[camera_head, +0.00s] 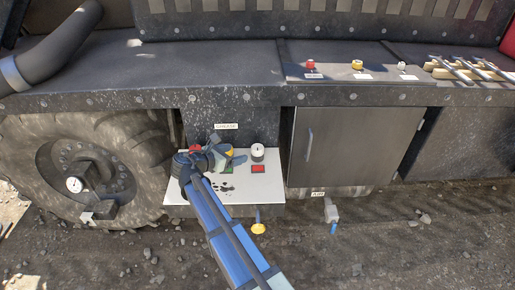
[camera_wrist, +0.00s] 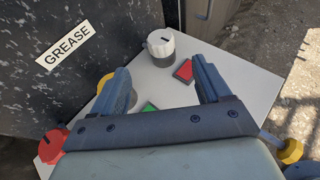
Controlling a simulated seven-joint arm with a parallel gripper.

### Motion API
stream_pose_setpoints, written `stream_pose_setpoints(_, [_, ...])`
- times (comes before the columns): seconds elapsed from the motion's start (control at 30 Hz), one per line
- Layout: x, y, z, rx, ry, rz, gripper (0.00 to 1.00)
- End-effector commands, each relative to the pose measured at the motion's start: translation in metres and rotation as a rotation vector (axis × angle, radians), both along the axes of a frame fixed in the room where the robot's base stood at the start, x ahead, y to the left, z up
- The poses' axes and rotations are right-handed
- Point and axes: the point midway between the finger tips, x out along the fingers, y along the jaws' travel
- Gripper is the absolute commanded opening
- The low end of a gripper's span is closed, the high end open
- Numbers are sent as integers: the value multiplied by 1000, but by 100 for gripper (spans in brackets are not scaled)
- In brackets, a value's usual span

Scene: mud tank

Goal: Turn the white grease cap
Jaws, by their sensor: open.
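The white grease cap (camera_head: 258,151) stands upright on a pale panel (camera_head: 180,208) under the GREASE label (camera_head: 226,126). In the wrist view the white cap (camera_wrist: 160,42) has a dark mark on top and a grey base. My gripper (camera_head: 226,153) is left of the cap in the head view. In the wrist view my gripper's fingers (camera_wrist: 160,68) are spread apart and empty, and the cap lies beyond their tips, apart from them.
A red cap (camera_wrist: 52,146) and a partly hidden yellow cap (camera_wrist: 105,82) stand on the same panel. A red square (camera_wrist: 184,70) lies before the white cap, and a green one (camera_wrist: 150,107) is nearby. The GREASE wall (camera_wrist: 80,80) rises behind. A cabinet door (camera_head: 350,147) is at right.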

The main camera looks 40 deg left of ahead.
Motion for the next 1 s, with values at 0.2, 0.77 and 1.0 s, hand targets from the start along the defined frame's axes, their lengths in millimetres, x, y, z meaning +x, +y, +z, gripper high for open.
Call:
stream_pose_setpoints(0.2, [20, 1, -8, -1, -1, -1, 77])
stream_pose_setpoints(0.77, [106, 1, -44, 0, 0, 0, 77])
stream_pose_setpoints(1.0, [123, 1, -51, -1, 0, 1, 77])
